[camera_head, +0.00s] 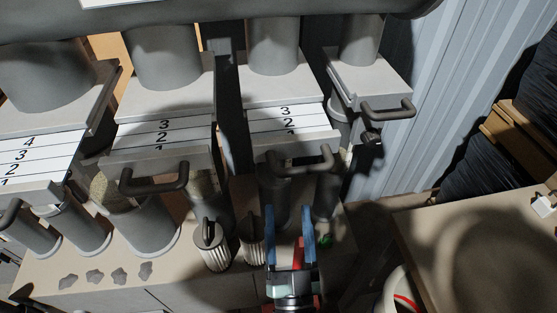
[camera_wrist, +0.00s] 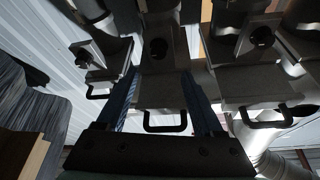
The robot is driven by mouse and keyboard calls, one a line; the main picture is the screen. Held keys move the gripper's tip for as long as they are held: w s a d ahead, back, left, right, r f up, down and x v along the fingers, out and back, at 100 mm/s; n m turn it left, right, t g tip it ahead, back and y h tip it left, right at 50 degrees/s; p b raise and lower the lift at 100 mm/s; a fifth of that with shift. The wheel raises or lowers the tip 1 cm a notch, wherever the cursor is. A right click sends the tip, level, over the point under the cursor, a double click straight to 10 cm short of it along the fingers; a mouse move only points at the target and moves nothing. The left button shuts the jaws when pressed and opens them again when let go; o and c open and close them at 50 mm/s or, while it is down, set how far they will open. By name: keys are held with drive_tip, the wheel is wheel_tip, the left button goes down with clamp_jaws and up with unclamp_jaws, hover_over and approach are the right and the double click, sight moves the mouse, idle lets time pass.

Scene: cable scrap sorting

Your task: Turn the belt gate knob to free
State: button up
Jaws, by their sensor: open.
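My gripper (camera_head: 289,212) is open, its two blue fingers apart. In the wrist view the fingers (camera_wrist: 163,78) frame a grey gate plate with a dark handle (camera_wrist: 165,122). No label shows which knob is the belt gate knob. One ribbed grey knob (camera_head: 213,247) with a pointer bar stands on the bench front, left of my gripper. A second ribbed knob (camera_head: 250,238) stands close beside the left finger. Anything behind the fingers is hidden. A small dark knob (camera_head: 371,137) sits below the rightmost gate handle. A red piece (camera_head: 299,254) shows between the fingers; I cannot tell what it is.
Slide gates with dark handles (camera_head: 156,182) and numbered white plates (camera_head: 167,133) overhang the bench. Grey cups (camera_head: 140,232) stand beneath. A handle (camera_head: 303,161) projects just above my fingers. At right are a tan table (camera_head: 425,235) and dark wrapped stacks (camera_head: 492,155).

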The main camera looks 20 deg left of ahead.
drive_tip(key=x, duration=1.1)
drive_tip(key=shift+d, duration=0.1)
clamp_jaws()
